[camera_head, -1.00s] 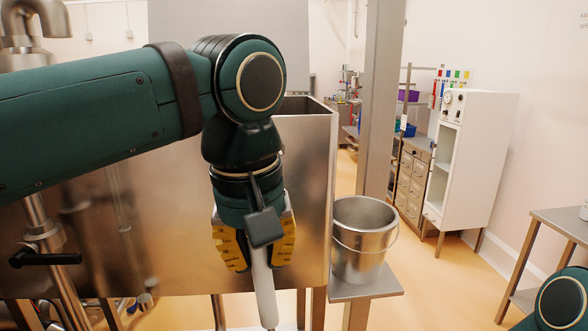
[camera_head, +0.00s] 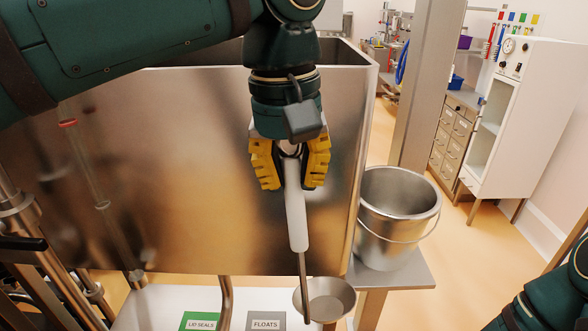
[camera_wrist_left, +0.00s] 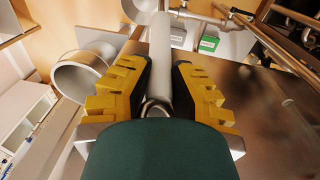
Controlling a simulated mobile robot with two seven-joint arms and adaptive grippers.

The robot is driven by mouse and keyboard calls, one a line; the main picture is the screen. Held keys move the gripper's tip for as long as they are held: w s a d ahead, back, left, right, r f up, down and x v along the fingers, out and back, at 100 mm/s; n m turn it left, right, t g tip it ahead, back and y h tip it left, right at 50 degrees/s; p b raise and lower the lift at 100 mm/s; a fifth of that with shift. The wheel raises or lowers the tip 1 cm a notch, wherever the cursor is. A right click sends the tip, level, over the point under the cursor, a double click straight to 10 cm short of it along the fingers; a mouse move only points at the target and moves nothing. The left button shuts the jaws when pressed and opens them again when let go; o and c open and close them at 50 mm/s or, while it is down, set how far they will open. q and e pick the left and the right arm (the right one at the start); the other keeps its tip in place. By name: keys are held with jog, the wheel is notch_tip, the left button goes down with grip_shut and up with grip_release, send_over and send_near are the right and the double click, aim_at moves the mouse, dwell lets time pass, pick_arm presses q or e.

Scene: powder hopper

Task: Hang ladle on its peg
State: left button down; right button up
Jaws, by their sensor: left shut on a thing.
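The ladle has a pale grey-white handle (camera_head: 296,215), a thin metal rod and a shallow round metal bowl (camera_head: 326,299) at its lower end. My left gripper (camera_head: 290,181) points down with its yellow-padded fingers shut on the upper part of the handle. The ladle hangs nearly upright from it, in front of the big steel hopper (camera_head: 200,170). In the left wrist view the handle (camera_wrist_left: 161,45) runs between the fingers. I cannot make out the peg in either view. My right gripper is out of view; only part of my right arm shows at the lower right.
A steel bucket (camera_head: 392,228) stands on a small shelf (camera_head: 408,275) right of the hopper, beside a metal post (camera_head: 428,90). Below are bins labelled LID SEALS (camera_head: 200,322) and FLOATS (camera_head: 266,321). Pipes stand at left. A white cabinet (camera_head: 525,110) is farther back.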

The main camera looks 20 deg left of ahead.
pick_arm(q)
jog(key=shift+w+a+f, duration=0.1)
jog(key=shift+w+a, duration=0.15)
jog(key=shift+w, duration=0.7)
jog(key=shift+w+a+f, duration=0.1)
jog(key=shift+w+a, duration=0.15)
jog(key=shift+w, duration=0.7)
jog(key=shift+w+a+f+p, duration=0.2)
jog(key=shift+w+a+p, duration=0.05)
jog(key=shift+w, duration=0.55)
jog(key=shift+w+a+f+p, duration=0.2)
jog(key=shift+w+p, duration=0.1)
jog(key=shift+w, duration=0.55)
jog(key=shift+w+a+f+p, duration=0.15)
jog(key=shift+w+a+p, duration=0.1)
jog(key=shift+w, duration=0.55)
jog(key=c, duration=0.9)
grip_release()
jog(key=r, duration=1.1)
jog(key=shift+s+a+r, duration=0.25)
jog(key=shift+a+r, duration=0.05)
jog(key=shift+r, duration=0.1)
